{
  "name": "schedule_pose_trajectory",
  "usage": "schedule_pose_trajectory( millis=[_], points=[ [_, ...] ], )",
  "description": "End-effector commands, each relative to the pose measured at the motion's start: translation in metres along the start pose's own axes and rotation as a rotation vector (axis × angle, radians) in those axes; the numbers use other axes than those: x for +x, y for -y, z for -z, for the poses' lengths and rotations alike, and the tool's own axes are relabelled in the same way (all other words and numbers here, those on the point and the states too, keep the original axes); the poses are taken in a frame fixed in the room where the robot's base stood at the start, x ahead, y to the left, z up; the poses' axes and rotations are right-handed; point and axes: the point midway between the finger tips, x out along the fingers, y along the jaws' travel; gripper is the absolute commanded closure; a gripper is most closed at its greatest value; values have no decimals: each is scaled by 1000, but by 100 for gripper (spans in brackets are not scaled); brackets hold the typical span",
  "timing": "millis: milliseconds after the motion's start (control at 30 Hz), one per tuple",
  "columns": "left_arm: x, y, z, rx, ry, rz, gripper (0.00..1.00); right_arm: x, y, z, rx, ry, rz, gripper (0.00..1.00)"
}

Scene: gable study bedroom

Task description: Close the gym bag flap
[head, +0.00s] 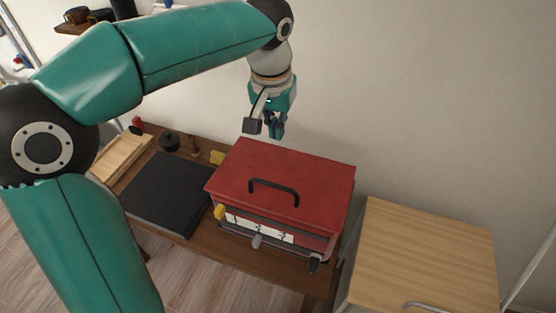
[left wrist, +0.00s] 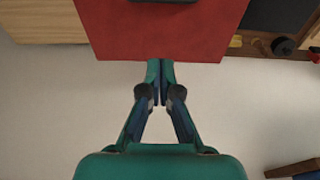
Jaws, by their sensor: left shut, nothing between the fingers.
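The gym bag shows as a red box-like case with a black handle (head: 274,190) on its flat top flap (head: 315,176). It stands on a brown wooden bench (head: 190,240). The flap lies level over the body; I cannot tell whether it is fully down at the front. The front has white panels and yellow, grey and black fittings. My left gripper (head: 277,133) is above and behind the flap's rear edge, shut and empty. In the left wrist view its fingertips (left wrist: 160,64) meet at the edge of the red flap (left wrist: 160,35). My right gripper is out of view.
A black flat case (head: 168,193), a light wooden tray (head: 120,156) and a small dark pot (head: 169,141) are left of the bag. A light wooden cabinet (head: 430,250) stands at right. The wall is close behind the bench.

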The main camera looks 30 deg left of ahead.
Motion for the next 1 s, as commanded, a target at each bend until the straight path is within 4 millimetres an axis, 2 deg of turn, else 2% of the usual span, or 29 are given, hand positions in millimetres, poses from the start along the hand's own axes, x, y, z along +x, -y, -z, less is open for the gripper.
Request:
schedule_pose_trajectory(
  millis=[167, 600, 800, 1000],
  points=[
    [15, 7, -4, -16, 3, 5, 100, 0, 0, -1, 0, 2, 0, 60],
    [100, 11, -8, -23, 6, 5, 100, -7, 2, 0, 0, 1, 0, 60],
    [117, 11, -26, -25, 3, 5, 100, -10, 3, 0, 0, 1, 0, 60],
    [124, 11, -33, -25, 1, 4, 100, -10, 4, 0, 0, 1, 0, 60]
  ],
)
